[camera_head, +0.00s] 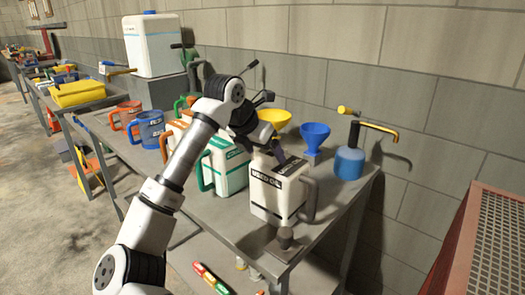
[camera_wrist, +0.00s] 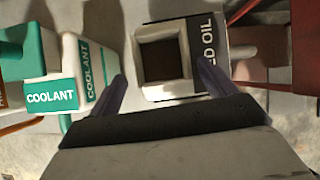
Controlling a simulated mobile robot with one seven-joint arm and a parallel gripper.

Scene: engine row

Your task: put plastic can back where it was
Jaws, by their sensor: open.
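Several plastic cans stand on the grey bench, and I cannot tell from the frames which one the task means. The white used oil can (camera_head: 278,196) with a black label and grey handle stands upright near the bench's front end. My gripper (camera_head: 277,153) is open and empty just above its top. In the wrist view my gripper's purple fingertips (camera_wrist: 161,72) lie on either side of the square opening of the used oil can (camera_wrist: 187,88); contact cannot be told. A white and green coolant can (camera_head: 227,168) stands close on the left, also in the wrist view (camera_wrist: 68,82).
A blue funnel (camera_head: 314,134), a yellow funnel (camera_head: 275,115) and a blue oiler (camera_head: 349,162) stand behind. Blue (camera_head: 150,128) and orange (camera_head: 124,116) jugs stand left. A small grey object (camera_head: 286,238) sits at the front corner. A red cabinet (camera_head: 485,245) is at right.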

